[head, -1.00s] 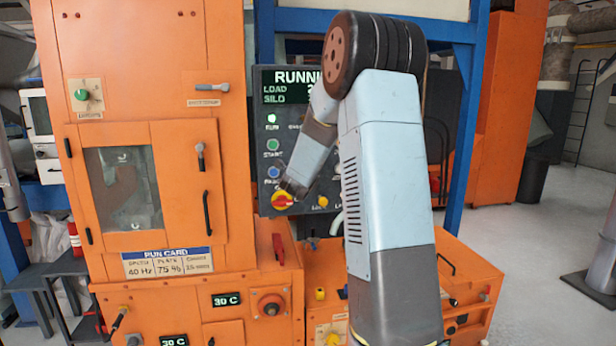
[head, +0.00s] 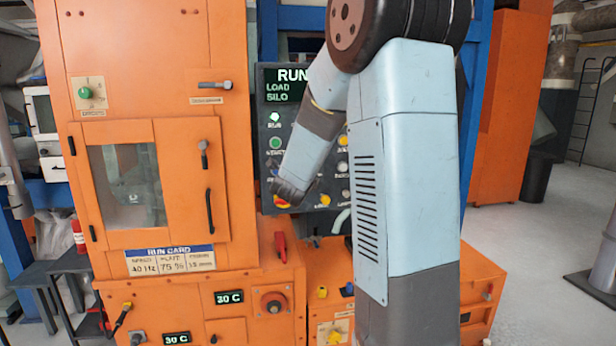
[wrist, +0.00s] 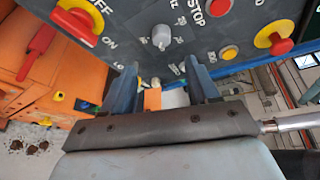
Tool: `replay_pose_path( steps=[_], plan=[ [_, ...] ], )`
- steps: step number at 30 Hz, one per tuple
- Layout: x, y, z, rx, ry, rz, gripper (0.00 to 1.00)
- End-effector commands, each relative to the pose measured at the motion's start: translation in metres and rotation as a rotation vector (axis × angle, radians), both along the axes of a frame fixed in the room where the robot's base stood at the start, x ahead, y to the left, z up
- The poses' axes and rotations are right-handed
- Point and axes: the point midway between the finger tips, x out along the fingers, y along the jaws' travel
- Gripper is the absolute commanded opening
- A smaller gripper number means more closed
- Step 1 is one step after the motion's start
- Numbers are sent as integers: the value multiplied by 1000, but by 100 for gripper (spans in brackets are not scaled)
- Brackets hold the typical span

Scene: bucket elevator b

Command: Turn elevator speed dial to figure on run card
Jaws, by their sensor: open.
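The speed dial (wrist: 162,37) is a small grey knob on the dark control panel, with figures and an Hz mark around it in the wrist view. Its pointer direction is not clear. The run card (head: 170,260) is on the orange elevator casing below the window in the head view; its speed box reads 40 Hz. My gripper (wrist: 165,88) is open, its two fingers empty and apart, below the dial in the wrist view and not touching it. In the head view my gripper (head: 290,192) is in front of the panel's lower left, partly covering the red-and-yellow switch.
A red-and-yellow on/off switch (wrist: 78,20), a red stop button (wrist: 220,6), an orange button (wrist: 229,52) and a red-and-yellow emergency button (wrist: 274,40) sit around the dial. A red lever (head: 281,248) stands below the panel. My arm hides the panel's right side.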

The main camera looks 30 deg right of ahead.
Motion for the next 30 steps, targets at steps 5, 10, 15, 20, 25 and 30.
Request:
replay_pose_path(
  steps=[5,10,15,20,25,30],
  plan=[
    [-17,13,4,1,1,0,59],
    [-24,17,5,1,1,-1,59],
    [-25,18,5,1,2,0,59],
    [-25,17,5,-3,3,0,60],
    [-23,2,-4,-158,62,11,60],
    [-18,-26,-22,-576,208,48,60]
  ],
)
